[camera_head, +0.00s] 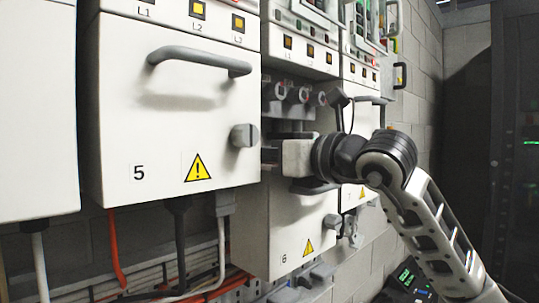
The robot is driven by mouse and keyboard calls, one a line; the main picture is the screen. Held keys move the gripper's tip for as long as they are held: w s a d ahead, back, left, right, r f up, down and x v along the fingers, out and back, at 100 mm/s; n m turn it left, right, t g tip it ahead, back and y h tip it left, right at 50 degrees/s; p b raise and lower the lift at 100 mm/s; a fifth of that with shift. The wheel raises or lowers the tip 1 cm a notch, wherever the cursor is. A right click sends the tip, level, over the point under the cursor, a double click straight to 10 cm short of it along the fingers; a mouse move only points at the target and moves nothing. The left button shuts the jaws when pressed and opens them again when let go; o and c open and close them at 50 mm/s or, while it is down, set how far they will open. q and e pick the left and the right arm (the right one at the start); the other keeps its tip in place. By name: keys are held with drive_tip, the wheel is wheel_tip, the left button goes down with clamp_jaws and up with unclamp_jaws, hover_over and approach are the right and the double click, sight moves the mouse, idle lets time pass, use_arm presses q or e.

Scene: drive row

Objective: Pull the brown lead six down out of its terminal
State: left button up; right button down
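Front number 6 (290,225) sits lower than its neighbours, and an opening shows above it. In that opening is a row of round terminals (304,95) with dark, reddish centres. I cannot make out a brown lead; the part below the terminals is dark and partly covered by my gripper. My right gripper (268,152) reaches in from the right, just above front 6 and below the terminals. Its fingers point left and are mostly lost in shadow at the edge of front 5, so I cannot tell whether they hold anything. My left gripper is out of view.
White front 5 (165,120), with a grey bar handle (200,60) and knob (243,136), stands close left of my gripper. Front 7 (358,115) is behind my wrist. Red, black and white cables (180,250) run below. Free floor space lies at the right.

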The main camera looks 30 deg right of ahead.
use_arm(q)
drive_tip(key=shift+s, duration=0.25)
use_arm(e)
drive_tip(key=c, duration=1.3)
unclamp_jaws()
drive_tip(key=shift+s+d, duration=0.1)
drive_tip(key=shift+s, duration=0.1)
use_arm(q)
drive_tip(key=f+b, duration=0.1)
drive_tip(key=b, duration=0.1)
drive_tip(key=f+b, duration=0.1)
drive_tip(key=b, duration=0.2)
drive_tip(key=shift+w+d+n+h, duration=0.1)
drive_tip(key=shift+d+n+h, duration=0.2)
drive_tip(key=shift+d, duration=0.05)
use_arm(e)
drive_tip(key=v, duration=1.5)
drive_tip(key=shift+s+d, duration=0.15)
drive_tip(key=shift+s, duration=0.15)
